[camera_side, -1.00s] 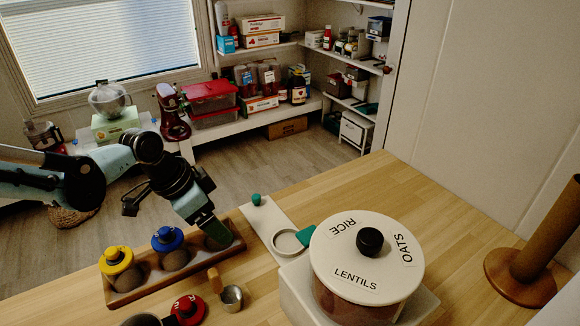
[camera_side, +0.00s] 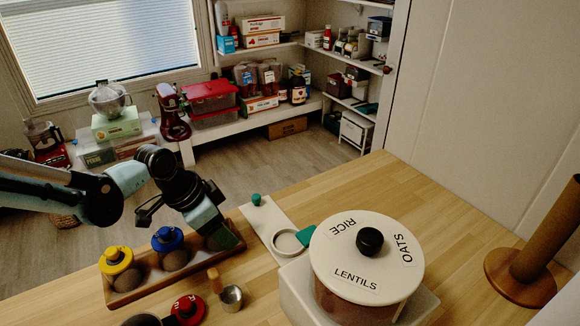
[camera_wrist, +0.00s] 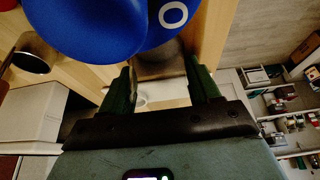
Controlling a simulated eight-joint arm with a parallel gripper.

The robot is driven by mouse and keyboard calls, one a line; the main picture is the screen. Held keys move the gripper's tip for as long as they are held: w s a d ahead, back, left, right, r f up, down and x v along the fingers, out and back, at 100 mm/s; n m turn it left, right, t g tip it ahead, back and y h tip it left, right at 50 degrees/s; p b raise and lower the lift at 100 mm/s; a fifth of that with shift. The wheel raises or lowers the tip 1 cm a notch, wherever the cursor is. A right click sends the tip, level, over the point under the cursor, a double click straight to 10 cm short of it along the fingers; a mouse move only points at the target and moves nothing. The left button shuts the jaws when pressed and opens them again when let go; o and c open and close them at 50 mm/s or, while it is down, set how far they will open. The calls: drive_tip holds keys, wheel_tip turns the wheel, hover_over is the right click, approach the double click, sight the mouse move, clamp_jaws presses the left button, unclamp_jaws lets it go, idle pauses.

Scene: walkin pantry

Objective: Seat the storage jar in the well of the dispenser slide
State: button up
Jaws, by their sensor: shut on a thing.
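My gripper (camera_side: 224,238) has green fingers and is at the right end of a wooden rack. It is shut on the storage jar, which the fingers mostly hide in the side view. In the wrist view a grey-brown body (camera_wrist: 163,62) shows between the fingers (camera_wrist: 160,88); its lid cannot be made out. The dispenser slide (camera_side: 266,217) is a pale strip with a green knob (camera_side: 256,199), right of the rack. Its round, ringed well (camera_side: 288,242) is empty, to the right of my gripper.
The rack (camera_side: 128,298) also holds a yellow-lidded jar (camera_side: 117,259) and a blue-lidded jar (camera_side: 167,239), close beside my gripper. A red-lidded jar (camera_side: 188,309) and a scoop (camera_side: 231,297) lie in front. The large dispenser (camera_side: 366,256) stands right; a brown post (camera_side: 545,235) is beyond.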

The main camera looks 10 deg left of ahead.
wheel_tip(320, 180, up, 9)
drive_tip(key=m+g, duration=0.2)
drive_tip(key=m, duration=0.3)
hover_over(291, 244)
drive_tip(key=shift+h, duration=0.4)
wheel_tip(291, 244, down, 4)
drive_tip(key=shift+f, duration=0.1)
drive_tip(key=shift+n+t, duration=0.3)
drive_tip(key=shift+f, duration=2.05)
drive_tip(key=shift+f, duration=0.1)
drive_tip(key=o, duration=0.9)
drive_tip(key=shift+c, duration=0.2)
